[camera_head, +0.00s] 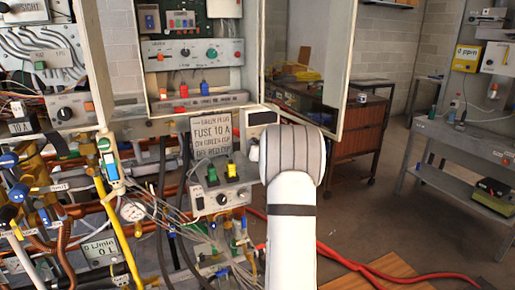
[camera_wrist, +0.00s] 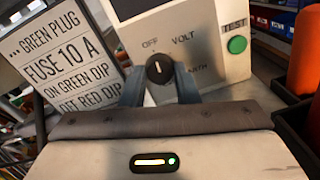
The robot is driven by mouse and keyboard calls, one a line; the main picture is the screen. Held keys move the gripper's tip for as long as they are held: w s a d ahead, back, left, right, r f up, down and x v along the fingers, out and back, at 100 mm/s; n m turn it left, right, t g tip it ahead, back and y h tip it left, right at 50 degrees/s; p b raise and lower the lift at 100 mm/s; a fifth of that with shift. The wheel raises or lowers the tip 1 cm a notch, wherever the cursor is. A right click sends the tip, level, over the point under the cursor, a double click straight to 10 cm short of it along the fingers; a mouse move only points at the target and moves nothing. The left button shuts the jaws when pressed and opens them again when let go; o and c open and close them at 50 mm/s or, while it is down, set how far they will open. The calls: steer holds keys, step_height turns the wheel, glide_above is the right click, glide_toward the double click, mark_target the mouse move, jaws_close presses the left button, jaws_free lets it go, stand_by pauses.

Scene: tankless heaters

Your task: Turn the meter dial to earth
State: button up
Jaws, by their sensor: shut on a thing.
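The meter (camera_wrist: 205,65) is a pale box with a dark screen, a green TEST button (camera_wrist: 237,45) and a round black dial (camera_wrist: 160,69). It looks tilted in the wrist view. OFF is above the dial, VOLT to the upper right, and EARTH to the right with its first letter hidden. The dial's white mark points roughly up, nearest OFF. My gripper (camera_wrist: 161,80) is shut on the dial, one finger at each side. In the head view the meter (camera_head: 262,118) shows only in part behind my white arm, which hides my gripper.
A sign reading FUSE 10 A (camera_head: 211,135) stands left of the meter. Below it is a grey box (camera_head: 221,192) with green and yellow plugs. Cables and pipes crowd the left. An open cabinet door (camera_head: 348,70) stands to the right. The floor beyond is mostly clear.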

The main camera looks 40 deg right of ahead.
steer(key=shift+f+m+b, duration=0.25)
steer(key=shift+m+b, duration=0.95)
steer(key=shift+b, duration=0.05)
steer(key=m+b, duration=0.1)
steer(key=m, duration=0.1)
steer(key=shift+r+m+b, duration=0.1)
steer(key=shift+m+b, duration=0.2)
steer(key=m, duration=0.2)
steer(key=shift+r+m, duration=0.1)
steer(key=shift+m, duration=0.2)
steer(key=m, duration=0.3)
steer(key=shift+y, duration=0.3)
steer(key=m+p, duration=0.1)
steer(key=m, duration=0.4)
steer(key=shift+d+r+m+p, duration=0.1)
steer(key=shift+m+p, duration=0.2)
steer(key=shift+p, duration=0.05)
steer(key=shift+m+y+p, duration=0.5)
steer(key=shift+m+p, duration=0.4)
steer(key=shift+m, duration=1.2)
steer(key=o, duration=1)
steer(key=shift+c, duration=0.2)
